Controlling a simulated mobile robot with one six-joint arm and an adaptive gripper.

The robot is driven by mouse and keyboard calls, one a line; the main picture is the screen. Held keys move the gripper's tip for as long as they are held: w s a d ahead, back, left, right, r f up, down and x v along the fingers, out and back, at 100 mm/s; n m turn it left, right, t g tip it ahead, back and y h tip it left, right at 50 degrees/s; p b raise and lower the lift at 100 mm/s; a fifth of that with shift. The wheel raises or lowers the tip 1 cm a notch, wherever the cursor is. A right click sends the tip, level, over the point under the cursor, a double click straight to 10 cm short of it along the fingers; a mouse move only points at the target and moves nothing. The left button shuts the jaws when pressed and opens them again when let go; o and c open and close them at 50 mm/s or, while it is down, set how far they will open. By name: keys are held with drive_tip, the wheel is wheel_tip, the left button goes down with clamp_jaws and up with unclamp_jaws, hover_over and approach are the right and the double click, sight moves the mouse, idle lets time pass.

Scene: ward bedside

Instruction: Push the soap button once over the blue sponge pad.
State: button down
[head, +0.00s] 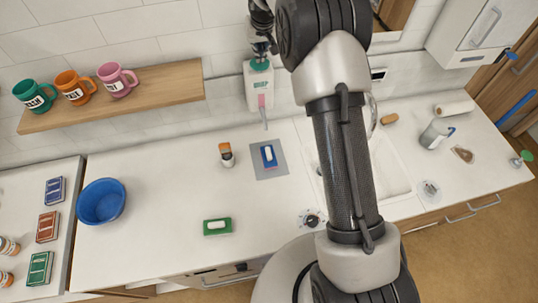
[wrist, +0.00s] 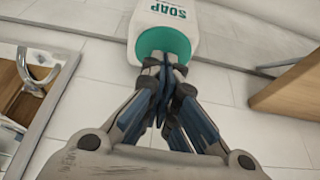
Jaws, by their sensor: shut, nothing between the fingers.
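The white soap dispenser (head: 257,90) is fixed to the wall, with a teal button (head: 261,65) on top and a pink part low on its front. A pale spout or strip hangs below it. The blue sponge pad (head: 270,163) lies on a grey mat (head: 256,172) below the dispenser, with a white patch on top. My gripper (head: 262,54) is shut and empty, with its fingertips at the button. In the wrist view the fingertips (wrist: 165,60) overlap the teal button (wrist: 150,42); I cannot tell whether it is pressed down.
A wooden shelf (head: 160,88) with three mugs is left of the dispenser. An orange-capped bottle (head: 226,154), green sponge (head: 217,232) and blue bowl (head: 101,202) stand on the counter. The sink (head: 395,178) is right, partly behind my arm. The counter's left middle is clear.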

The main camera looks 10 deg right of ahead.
drive_tip(key=shift+r, duration=0.15)
wheel_tip(320, 180, up, 6)
drive_tip(key=p, duration=0.4)
idle(0.3)
idle(0.4)
drive_tip(key=s+b, duration=1.6)
drive_tip(key=s, duration=0.6)
drive_tip(key=s+f+b, duration=0.7)
drive_tip(key=s+f, duration=0.2)
drive_tip(key=s, duration=0.4)
drive_tip(key=s+f+b, duration=0.7)
drive_tip(key=s+f, duration=0.3)
drive_tip(key=s, duration=0.3)
drive_tip(key=shift+s, duration=0.25)
